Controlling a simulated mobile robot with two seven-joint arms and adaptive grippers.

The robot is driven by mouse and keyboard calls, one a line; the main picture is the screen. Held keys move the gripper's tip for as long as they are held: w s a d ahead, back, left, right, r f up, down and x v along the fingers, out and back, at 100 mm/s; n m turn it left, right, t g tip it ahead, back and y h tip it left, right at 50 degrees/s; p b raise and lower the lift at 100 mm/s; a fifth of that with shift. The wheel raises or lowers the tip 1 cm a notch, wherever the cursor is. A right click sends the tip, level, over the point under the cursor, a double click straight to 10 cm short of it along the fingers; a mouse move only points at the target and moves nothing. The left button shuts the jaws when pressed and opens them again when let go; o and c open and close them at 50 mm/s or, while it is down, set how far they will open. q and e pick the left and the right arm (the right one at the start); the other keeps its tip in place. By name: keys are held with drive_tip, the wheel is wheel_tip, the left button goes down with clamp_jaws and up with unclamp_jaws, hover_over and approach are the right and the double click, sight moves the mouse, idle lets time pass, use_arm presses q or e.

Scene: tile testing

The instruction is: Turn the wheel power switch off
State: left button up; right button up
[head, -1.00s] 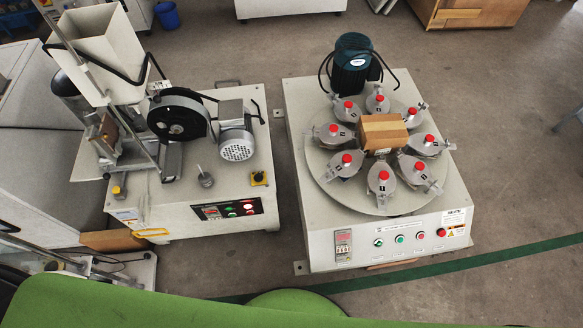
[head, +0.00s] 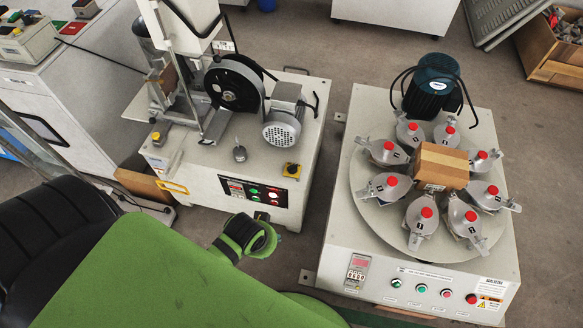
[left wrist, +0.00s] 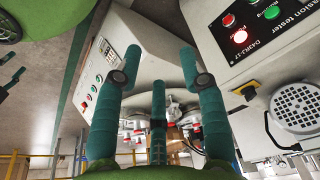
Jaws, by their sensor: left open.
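The machine with the black wheel (head: 235,84) stands left of centre in the head view. Its front control panel (head: 253,191) has a display, several buttons and a lit red light. The panel also shows in the left wrist view (left wrist: 262,32), tilted, with red and green buttons and a glowing red one. A yellow-and-black knob (head: 292,170) sits on the top near the front right corner. I cannot tell which control is the wheel power switch. My left gripper (head: 266,232) is low in front of the panel; its teal fingers (left wrist: 158,62) are open and empty.
A second machine (head: 400,265) with a round plate, several red-topped holders and a cardboard box (head: 441,166) stands to the right. A floor gap separates the two machines. A grey motor (head: 284,117) sits on the wheel machine. A cabinet (head: 70,110) stands at left.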

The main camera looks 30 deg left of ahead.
use_arm(q)
drive_tip(key=w+a+r+m+b, duration=0.1)
drive_tip(key=w+a+r+b, duration=0.1)
drive_tip(key=w+r, duration=0.15)
drive_tip(key=m+t+h, duration=0.1)
drive_tip(key=m+h, duration=0.1)
drive_tip(key=m, duration=0.1)
approach(293, 167)
drive_tip(key=f, duration=0.1)
drive_tip(key=shift+w+d+f, duration=0.1)
drive_tip(key=shift+w+f, duration=0.2)
drive_tip(key=shift+f, duration=0.1)
drive_tip(key=b+x, duration=0.2)
drive_tip(key=x, duration=0.3)
drive_tip(key=shift+w+f+b, duration=0.1)
drive_tip(key=shift+f+b, duration=0.2)
drive_tip(key=shift+f, duration=0.05)
drive_tip(key=shift+w+d+f, duration=0.15)
drive_tip(key=shift+f, duration=0.15)
clamp_jaws()
use_arm(e)
drive_tip(key=w+f+t, duration=0.2)
drive_tip(key=w, duration=0.7)
drive_tip(key=shift+a+f, duration=0.25)
